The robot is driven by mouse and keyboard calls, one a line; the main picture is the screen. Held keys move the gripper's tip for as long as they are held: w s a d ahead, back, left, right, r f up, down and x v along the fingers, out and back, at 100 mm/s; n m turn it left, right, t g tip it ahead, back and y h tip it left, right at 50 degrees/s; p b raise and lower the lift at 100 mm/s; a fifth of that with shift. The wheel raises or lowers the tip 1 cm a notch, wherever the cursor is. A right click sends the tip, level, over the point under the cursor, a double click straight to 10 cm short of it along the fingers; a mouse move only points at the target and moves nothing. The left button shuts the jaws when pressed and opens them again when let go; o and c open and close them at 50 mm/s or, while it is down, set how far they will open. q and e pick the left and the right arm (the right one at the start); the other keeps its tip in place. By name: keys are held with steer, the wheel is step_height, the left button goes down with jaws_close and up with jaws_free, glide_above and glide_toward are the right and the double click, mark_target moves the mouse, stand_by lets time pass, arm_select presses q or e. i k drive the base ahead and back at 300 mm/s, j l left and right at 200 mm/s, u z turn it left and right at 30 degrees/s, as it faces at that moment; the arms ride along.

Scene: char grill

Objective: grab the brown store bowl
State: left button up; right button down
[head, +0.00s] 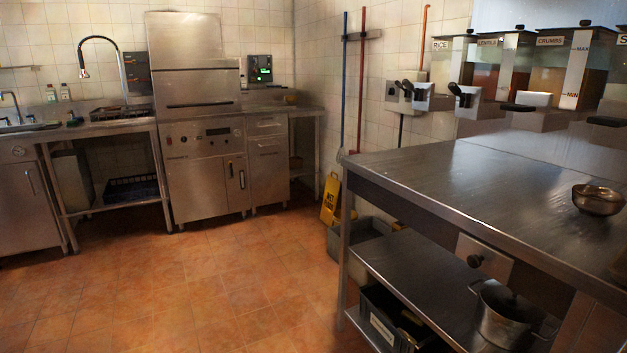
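A small brown metallic bowl (598,200) stands upright on the steel table (450,185), close to the right edge of the head view. It is the only bowl I can clearly make out, and it looks empty. Neither of my grippers shows in the head view, and nothing touches the bowl.
Dispensers (500,65) labelled rice, lentils and crumbs hang above the table's back. A yellow wet-floor sign (330,200) stands behind the table. The tiled floor (200,290) at left is clear.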

mark_target(592, 201)
steer(key=z, duration=1.4)
steer(key=i+j, duration=0.2)
